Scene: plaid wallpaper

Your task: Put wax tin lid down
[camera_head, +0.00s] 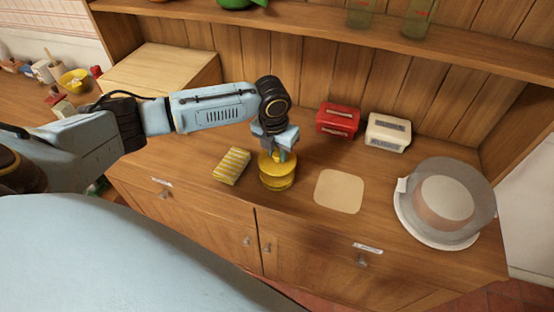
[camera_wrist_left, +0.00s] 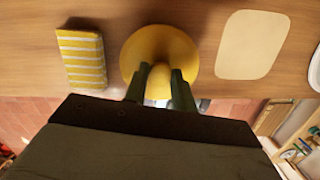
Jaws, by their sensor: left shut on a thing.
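The wax tin (camera_head: 277,182) is a round yellow tin on the wooden counter. Its yellow lid (camera_head: 270,163) is at the top of the tin, and I cannot tell whether the two touch. My left gripper (camera_head: 282,152) points down from above and is shut on the lid. In the left wrist view the round yellow lid (camera_wrist_left: 183,45) has a knob between the fingertips of my left gripper (camera_wrist_left: 158,85), and it hides the tin below. My right gripper is not in view.
A yellow striped packet (camera_head: 232,166) lies left of the tin. A beige square mat (camera_head: 339,191) lies bare to its right. Red (camera_head: 338,120) and white (camera_head: 388,132) boxes stand behind, and a covered cake dish (camera_head: 445,204) stands at the right.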

